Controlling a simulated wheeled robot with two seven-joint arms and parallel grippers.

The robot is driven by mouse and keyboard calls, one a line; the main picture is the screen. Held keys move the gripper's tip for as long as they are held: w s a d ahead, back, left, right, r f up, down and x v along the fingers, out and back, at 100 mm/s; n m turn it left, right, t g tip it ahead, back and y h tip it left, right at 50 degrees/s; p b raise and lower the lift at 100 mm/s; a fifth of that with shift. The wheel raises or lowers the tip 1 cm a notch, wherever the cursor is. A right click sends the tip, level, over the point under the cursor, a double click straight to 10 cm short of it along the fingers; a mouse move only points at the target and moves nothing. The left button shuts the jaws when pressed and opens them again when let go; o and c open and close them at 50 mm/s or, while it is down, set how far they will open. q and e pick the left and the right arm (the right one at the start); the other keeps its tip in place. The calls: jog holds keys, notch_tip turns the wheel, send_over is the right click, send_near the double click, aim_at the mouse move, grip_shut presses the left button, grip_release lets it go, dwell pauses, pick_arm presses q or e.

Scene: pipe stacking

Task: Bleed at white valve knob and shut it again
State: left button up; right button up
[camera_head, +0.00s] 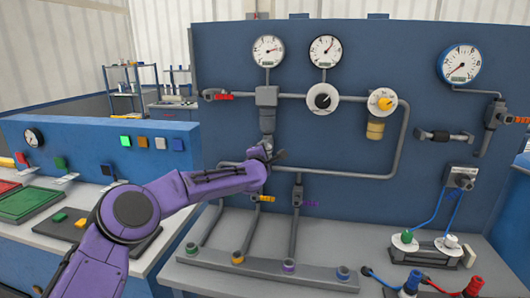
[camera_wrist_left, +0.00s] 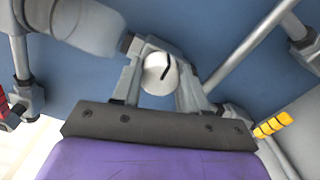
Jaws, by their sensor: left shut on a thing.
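The white valve knob (camera_wrist_left: 156,74) is round with a dark slanted mark on its face. In the left wrist view it sits between the two grey fingers of my left gripper (camera_wrist_left: 160,80), which is shut on it. In the head view my purple left arm reaches to the pipework, and the left gripper (camera_head: 266,152) is at the pipe below the grey block (camera_head: 266,96). The knob is mostly hidden there by the gripper. My right gripper is not in view.
The blue panel (camera_head: 225,60) carries several gauges, a black knob (camera_head: 322,98) and a yellow regulator (camera_head: 382,102). Yellow-handled (camera_head: 264,199) and purple-handled (camera_head: 306,202) valves sit close below the gripper. The bench (camera_head: 330,235) holds a pipe rail and hoses.

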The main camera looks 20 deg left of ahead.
pick_arm(q)
jog(key=shift+m, duration=0.5)
jog(key=o, duration=1.1)
jog(key=shift+c, duration=0.2)
jog(key=s+d+b, duration=0.1)
jog(key=s+b, duration=0.2)
jog(key=s, duration=0.7)
jog(key=shift+s+d+b, duration=0.2)
jog(key=shift+d+b, duration=0.1)
jog(key=shift+b, duration=0.1)
jog(key=shift+d+f, duration=0.1)
